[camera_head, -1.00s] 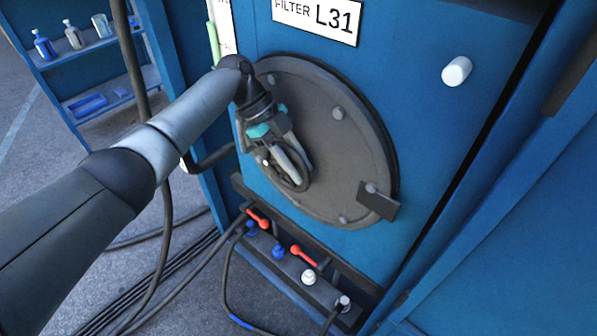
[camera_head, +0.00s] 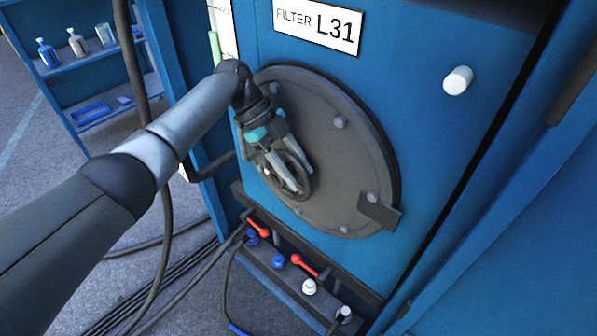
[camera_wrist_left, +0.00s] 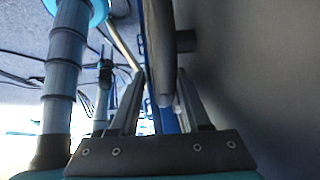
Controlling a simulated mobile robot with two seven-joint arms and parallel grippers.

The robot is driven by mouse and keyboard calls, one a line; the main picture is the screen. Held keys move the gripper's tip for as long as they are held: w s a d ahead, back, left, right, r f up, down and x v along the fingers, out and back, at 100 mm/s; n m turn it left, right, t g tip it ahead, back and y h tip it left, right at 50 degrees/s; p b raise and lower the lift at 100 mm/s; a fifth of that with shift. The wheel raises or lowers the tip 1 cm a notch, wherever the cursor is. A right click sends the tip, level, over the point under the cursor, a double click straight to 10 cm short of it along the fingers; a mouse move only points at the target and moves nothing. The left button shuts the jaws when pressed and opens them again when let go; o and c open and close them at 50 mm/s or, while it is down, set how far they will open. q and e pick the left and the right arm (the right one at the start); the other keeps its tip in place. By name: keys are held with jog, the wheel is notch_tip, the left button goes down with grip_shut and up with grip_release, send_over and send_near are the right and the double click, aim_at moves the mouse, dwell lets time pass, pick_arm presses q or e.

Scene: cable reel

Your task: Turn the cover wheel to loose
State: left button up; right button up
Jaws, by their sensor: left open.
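The round grey cover (camera_head: 335,170) sits on the blue cabinet front below the "FILTER L31" label. The dark cover wheel (camera_head: 306,183) stands out from the cover's left part, partly hidden by my left gripper (camera_head: 298,181). That gripper is open at the wheel. In the left wrist view the wheel's rim (camera_wrist_left: 160,45) shows edge-on between the two spread fingers (camera_wrist_left: 155,88). I cannot tell whether either finger touches the rim. My right gripper is not in view.
A white knob (camera_head: 458,80) sticks out of the cabinet at the upper right. Below the cover is a ledge with red-handled valves (camera_head: 303,264) and hoses. A shelf (camera_head: 95,55) with bottles stands at the left. Black cables (camera_head: 150,275) lie on the floor.

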pick_arm(q)
jog(key=b+v, duration=0.1)
jog(key=v, duration=1.3)
jog(key=shift+a+b, duration=0.15)
jog(key=shift+b, duration=0.15)
jog(key=shift+w+r, duration=0.1)
jog(key=shift+r, duration=0.05)
jog(key=shift+c, duration=0.2)
